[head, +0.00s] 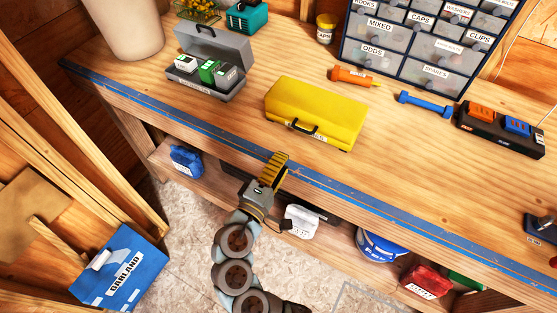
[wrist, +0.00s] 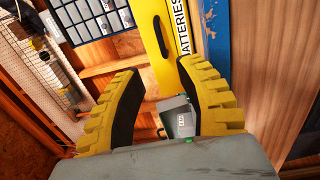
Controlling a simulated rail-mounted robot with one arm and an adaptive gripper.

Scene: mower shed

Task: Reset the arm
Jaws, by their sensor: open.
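My gripper (head: 274,168) is at the front of the workbench in the head view, near the blue front edge and below the yellow toolbox (head: 316,110). In the wrist view its two yellow ribbed fingers (wrist: 163,70) stand apart, with nothing held between them. The yellow box, with a BATTERIES label, lies beyond the fingertips there (wrist: 161,18). A grey case, seen through the gap between the fingers (wrist: 179,122), is farther off. My arm reaches up from the bottom of the head view in a curve.
The open grey case (head: 215,45) with green-and-white packs stands left of the toolbox. A drawer cabinet (head: 430,38), orange tube (head: 353,76), blue tool (head: 425,103) and black charger (head: 500,128) are right. A lower shelf holds several items.

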